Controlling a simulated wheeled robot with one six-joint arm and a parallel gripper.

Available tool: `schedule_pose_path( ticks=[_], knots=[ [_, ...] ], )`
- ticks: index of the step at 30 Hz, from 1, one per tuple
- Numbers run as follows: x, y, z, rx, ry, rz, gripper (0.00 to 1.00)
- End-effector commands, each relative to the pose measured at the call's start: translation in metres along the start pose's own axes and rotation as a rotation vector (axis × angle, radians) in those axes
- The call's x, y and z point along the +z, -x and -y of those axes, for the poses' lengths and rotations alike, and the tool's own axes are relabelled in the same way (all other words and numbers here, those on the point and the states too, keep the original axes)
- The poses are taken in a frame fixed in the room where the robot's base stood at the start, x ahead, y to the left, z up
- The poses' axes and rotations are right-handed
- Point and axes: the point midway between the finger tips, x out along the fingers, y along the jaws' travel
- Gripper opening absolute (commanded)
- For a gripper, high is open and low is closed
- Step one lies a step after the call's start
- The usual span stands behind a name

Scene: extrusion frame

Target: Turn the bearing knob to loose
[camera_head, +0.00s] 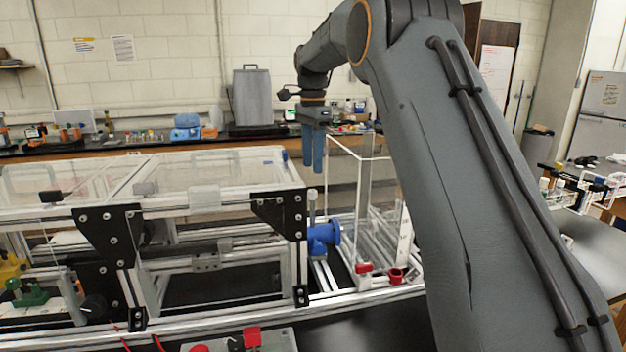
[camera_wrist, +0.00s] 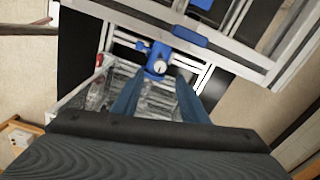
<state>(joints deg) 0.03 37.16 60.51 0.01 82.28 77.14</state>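A blue bearing-like fitting (camera_head: 322,236) sits on the aluminium frame, right of a black corner plate. In the wrist view the blue fitting (camera_wrist: 158,58) shows ahead, with a small round silver face; I cannot tell for certain that this is the bearing knob, nor its setting. My gripper (camera_head: 312,170) points down above the fitting, apart from it. In the wrist view my gripper (camera_wrist: 158,84) has its two blue fingers spread with a clear gap, and the fitting appears between and beyond the tips. Nothing is held.
A red-topped part (camera_head: 363,268) and a red ring-shaped part (camera_head: 396,275) sit on the frame to the right. A clear upright panel (camera_head: 350,185) stands behind the fitting. A black corner plate (camera_head: 285,215) is close at left. A red knob (camera_head: 252,336) is in front.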

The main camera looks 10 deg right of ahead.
Motion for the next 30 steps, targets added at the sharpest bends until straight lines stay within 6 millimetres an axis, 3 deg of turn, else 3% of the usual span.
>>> schedule_pose_path(
  ticks=[3,9,14,24,30],
  knots=[
    [-0.001,0.001,-0.001,0.002,-0.207,0.000,0.40],
    [-0.001,-0.001,0.000,0.002,-0.398,0.000,0.40],
    [-0.001,-0.011,-0.001,0.004,-0.420,0.000,0.40],
    [-0.001,-0.060,-0.001,0.004,-0.417,0.000,0.40],
    [-0.001,-0.076,-0.001,0.001,-0.416,0.000,0.40]
  ],
)
